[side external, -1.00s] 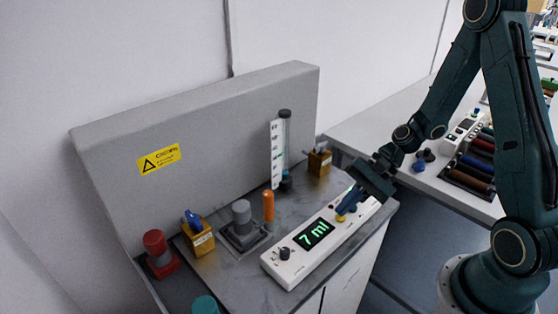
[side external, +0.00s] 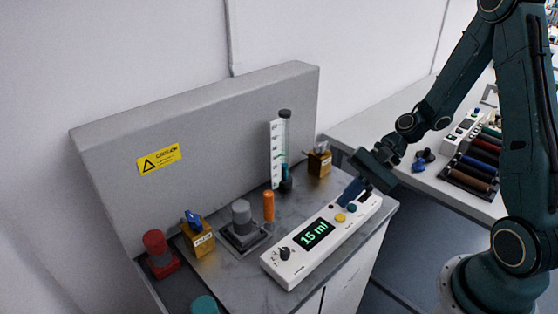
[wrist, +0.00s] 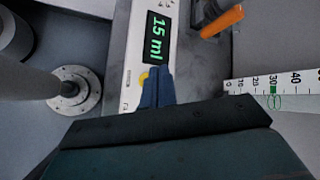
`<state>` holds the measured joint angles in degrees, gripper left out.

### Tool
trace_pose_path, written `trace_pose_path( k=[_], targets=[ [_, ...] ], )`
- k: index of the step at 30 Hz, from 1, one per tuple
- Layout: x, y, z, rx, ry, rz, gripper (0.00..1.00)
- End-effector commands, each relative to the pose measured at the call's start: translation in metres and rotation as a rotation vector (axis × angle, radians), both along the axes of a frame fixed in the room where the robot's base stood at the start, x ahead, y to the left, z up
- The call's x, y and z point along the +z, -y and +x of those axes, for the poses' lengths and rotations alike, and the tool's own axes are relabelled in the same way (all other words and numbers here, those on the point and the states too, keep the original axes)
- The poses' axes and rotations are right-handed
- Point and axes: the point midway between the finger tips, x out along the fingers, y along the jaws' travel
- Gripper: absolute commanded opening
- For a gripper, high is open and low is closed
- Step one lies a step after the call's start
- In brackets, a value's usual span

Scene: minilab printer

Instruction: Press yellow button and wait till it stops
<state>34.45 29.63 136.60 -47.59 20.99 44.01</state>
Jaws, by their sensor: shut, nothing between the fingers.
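The white control panel (side external: 290,270) lies on the counter, and its display (side external: 314,233) reads 15 ml in green. The yellow button (side external: 340,217) is on the panel right of the display. It also shows in the wrist view (wrist: 144,76), partly covered by a finger. My gripper (side external: 345,203) is shut and empty, with its blue fingertips just behind the yellow button and seemingly a little above it. In the wrist view its blue fingers (wrist: 157,82) reach to beside the button. A graduated cylinder with a white scale (side external: 277,155) stands behind the panel.
A black knob (side external: 284,253) is at the panel's left end. An orange cylinder (side external: 268,206), a grey knob (side external: 241,212) and a red knob (side external: 156,243) stand on the counter.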

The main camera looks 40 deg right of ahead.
Motion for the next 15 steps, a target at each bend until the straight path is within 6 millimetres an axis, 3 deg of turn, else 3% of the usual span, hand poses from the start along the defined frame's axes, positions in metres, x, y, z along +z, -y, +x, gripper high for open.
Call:
trace_pose_path(
  k=[15],
  targets=[
    [0.031,0.000,0.000,0.000,0.002,-0.001,0.00]
  ],
)
